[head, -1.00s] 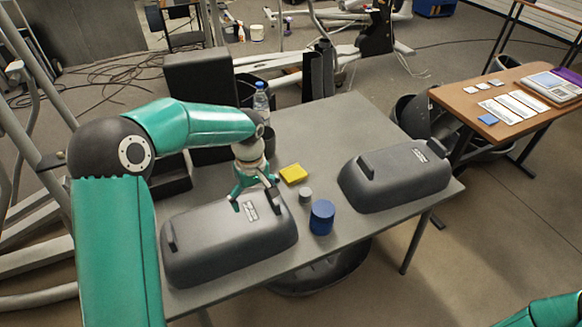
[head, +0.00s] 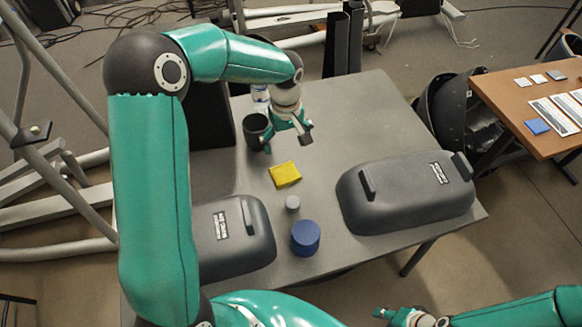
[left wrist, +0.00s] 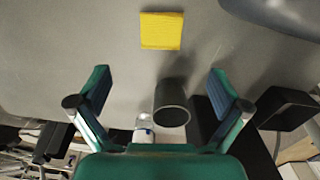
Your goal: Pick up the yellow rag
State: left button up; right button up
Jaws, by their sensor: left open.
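The yellow rag (head: 285,174) is a small folded square lying flat on the grey table (head: 372,113), near its middle. In the left wrist view the rag (left wrist: 161,31) lies beyond the fingertips, roughly centred between them. My left gripper (head: 288,141) is open and empty above the table, behind the rag in the head view and apart from it. Its two spread fingers also show in the left wrist view (left wrist: 160,88). My right gripper (head: 408,317) shows at the bottom edge of the head view, away from the table; its jaws are too small and cut off to read.
A dark cup (head: 255,128) stands beside my left gripper, with a bottle (head: 261,98) behind it. Dark grey covers (head: 405,193) (head: 233,237) lie on both sides.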

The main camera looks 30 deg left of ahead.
pick_arm(q)
jog(key=f, duration=0.2)
jog(key=p, duration=0.1)
send_over(286, 174)
jog(key=f, duration=0.7)
jog(key=shift+d, duration=0.25)
jog(key=shift+f, duration=0.5)
jog(key=shift+f+p, duration=0.45)
jog(key=shift+f, duration=0.15)
jog(key=f+p, duration=0.1)
jog(key=f, duration=0.2)
jog(key=shift+a+f, duration=0.2)
jog(key=shift+w+f, duration=0.1)
jog(key=shift+f, duration=0.35)
jog(key=c, duration=0.8)
pick_arm(e)
notch_tip(286, 174, up, 4)
jog(key=shift+s+a+f, duration=0.1)
jog(key=shift+f, duration=0.15)
